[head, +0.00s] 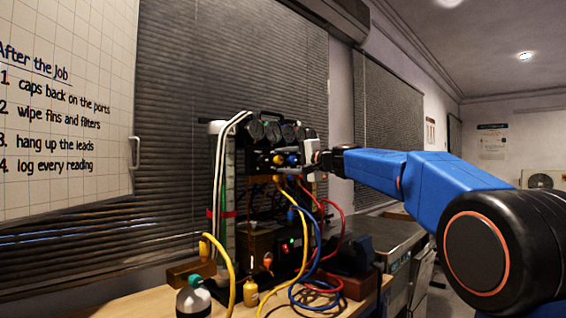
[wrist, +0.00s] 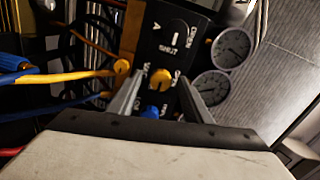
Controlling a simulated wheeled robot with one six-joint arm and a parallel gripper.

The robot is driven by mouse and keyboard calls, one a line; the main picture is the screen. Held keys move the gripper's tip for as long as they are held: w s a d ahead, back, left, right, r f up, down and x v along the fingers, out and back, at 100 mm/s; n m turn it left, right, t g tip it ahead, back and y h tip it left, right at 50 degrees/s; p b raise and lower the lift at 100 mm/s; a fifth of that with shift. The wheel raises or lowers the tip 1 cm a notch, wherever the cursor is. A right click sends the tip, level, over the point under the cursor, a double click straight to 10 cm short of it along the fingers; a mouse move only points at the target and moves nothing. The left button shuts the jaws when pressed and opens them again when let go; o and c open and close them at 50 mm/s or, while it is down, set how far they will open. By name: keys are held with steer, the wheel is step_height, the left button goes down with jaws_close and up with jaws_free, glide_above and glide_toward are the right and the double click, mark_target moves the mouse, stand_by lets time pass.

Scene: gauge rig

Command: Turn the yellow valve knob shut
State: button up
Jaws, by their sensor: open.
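The yellow valve knob (head: 279,159) sits on the dark face of the gauge rig, beside a blue knob (head: 292,160). In the wrist view the yellow knob (wrist: 162,77) shows between the tips of my gripper (wrist: 163,82), with the blue knob (wrist: 152,112) lower between the fingers. The fingers are apart and hold nothing. Whether they reach alongside the yellow knob is not clear. A panel marked OPEN and SHUT (wrist: 176,38) lies above the knob. In the head view my gripper (head: 308,155) is close to the rig, right of the knobs.
Round gauges (wrist: 231,48) line the rig beside the panel. A yellow hose (wrist: 75,75) with a yellow fitting runs left of my gripper. Yellow, blue and red hoses (head: 316,235) hang down to the wooden bench (head: 135,297).

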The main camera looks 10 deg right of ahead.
steer(key=v, duration=1.7)
steer(key=s+a+f+n+g+h, duration=0.2)
steer(key=s+a+f+g, duration=0.1)
steer(key=s+f, duration=0.85)
steer(key=s+a+f+n+g+h, duration=0.25)
steer(key=s+f, duration=0.65)
steer(key=f, duration=0.5)
steer(key=s+d+f+n+g+h, duration=0.2)
steer(key=s+d+f+h, duration=0.1)
steer(key=s+f, duration=0.8)
steer(key=s+d+f+n+g+h, duration=0.2)
steer(key=s+d+f+h, duration=0.1)
steer(key=s+f, duration=0.7)
step_height(320, 180, down, 3)
steer(key=shift+s+d+n, duration=0.35)
steer(key=shift+s+d, duration=0.05)
steer(key=shift+d, duration=0.35)
